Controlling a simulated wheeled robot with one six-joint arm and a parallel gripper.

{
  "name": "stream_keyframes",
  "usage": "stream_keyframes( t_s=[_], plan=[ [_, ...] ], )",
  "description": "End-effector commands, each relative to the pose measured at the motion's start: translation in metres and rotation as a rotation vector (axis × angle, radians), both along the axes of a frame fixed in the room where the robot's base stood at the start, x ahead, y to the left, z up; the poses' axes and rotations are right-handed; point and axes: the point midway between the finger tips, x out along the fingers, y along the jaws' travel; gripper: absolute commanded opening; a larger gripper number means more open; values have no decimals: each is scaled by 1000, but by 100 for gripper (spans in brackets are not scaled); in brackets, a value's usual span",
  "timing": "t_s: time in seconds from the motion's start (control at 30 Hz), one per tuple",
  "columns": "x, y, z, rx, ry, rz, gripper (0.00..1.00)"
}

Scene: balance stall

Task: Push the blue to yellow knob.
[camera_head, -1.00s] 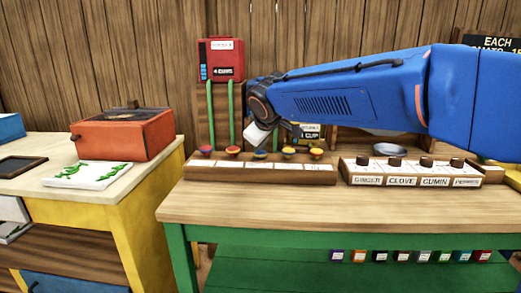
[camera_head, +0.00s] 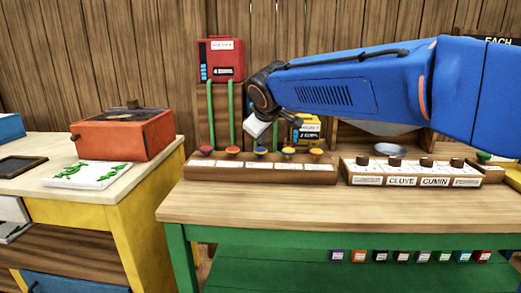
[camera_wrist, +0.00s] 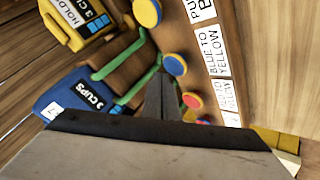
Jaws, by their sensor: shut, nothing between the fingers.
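The knob with a blue face and yellow rim (camera_head: 261,151) is the middle one on a wooden rail on the green table. In the wrist view this blue-faced knob (camera_wrist: 175,64) sits beside a white label reading "BLUE TO YELLOW" (camera_wrist: 211,50). My gripper (camera_head: 254,130) is shut and empty, tilted down just above and behind the knob row in the head view. In the wrist view my gripper's closed fingertips (camera_wrist: 160,78) appear close to the blue-faced knob. I cannot tell whether they touch it.
A yellow knob with a blue rim (camera_wrist: 147,12) and a red knob (camera_wrist: 192,101) flank it closely. Green tubes (camera_wrist: 138,87) run behind, near a blue jug (camera_wrist: 75,103) and yellow jug (camera_wrist: 77,22). A red jug (camera_head: 221,60) hangs above. The table's front (camera_head: 300,208) is clear.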

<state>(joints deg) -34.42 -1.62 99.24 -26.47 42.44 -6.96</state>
Motion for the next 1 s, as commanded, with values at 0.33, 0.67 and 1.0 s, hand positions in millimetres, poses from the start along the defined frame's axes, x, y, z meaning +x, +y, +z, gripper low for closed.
stream_keyframes(
  t_s=[0.33,0.67,1.0],
  plan=[
    [0,0,3,1,-1,1,0],
    [0,0,29,0,-1,-1,0],
    [0,0,49,0,0,0,0]
  ],
)
